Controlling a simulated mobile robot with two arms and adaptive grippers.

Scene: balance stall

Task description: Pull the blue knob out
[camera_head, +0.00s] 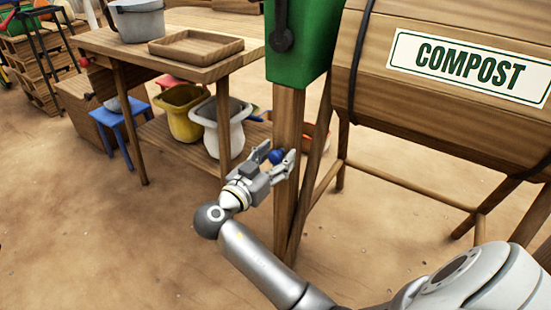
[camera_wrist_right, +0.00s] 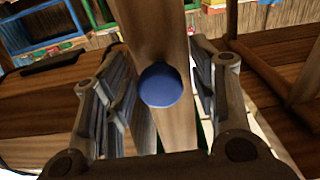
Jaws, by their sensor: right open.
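The blue knob (camera_head: 276,156) sits on the wooden post (camera_head: 288,115) below a green box (camera_head: 292,70). It also shows in the right wrist view as a round blue face (camera_wrist_right: 161,85) near the middle, in front of the post (camera_wrist_right: 158,30). My right gripper (camera_head: 275,157) is open, with one finger on each side of the knob. In the wrist view there is a visible gap between the knob and each finger. I cannot tell how far the fingertips reach past it. My left gripper is not in view.
A wooden compost drum (camera_head: 440,100) on a slatted frame stands to the right of the post. A wooden bench (camera_head: 100,42) with a tray (camera_head: 196,47) stands to the left. Yellow (camera_head: 181,108) and white (camera_head: 220,122) buckets sit on its lower shelf. The floor in front is clear.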

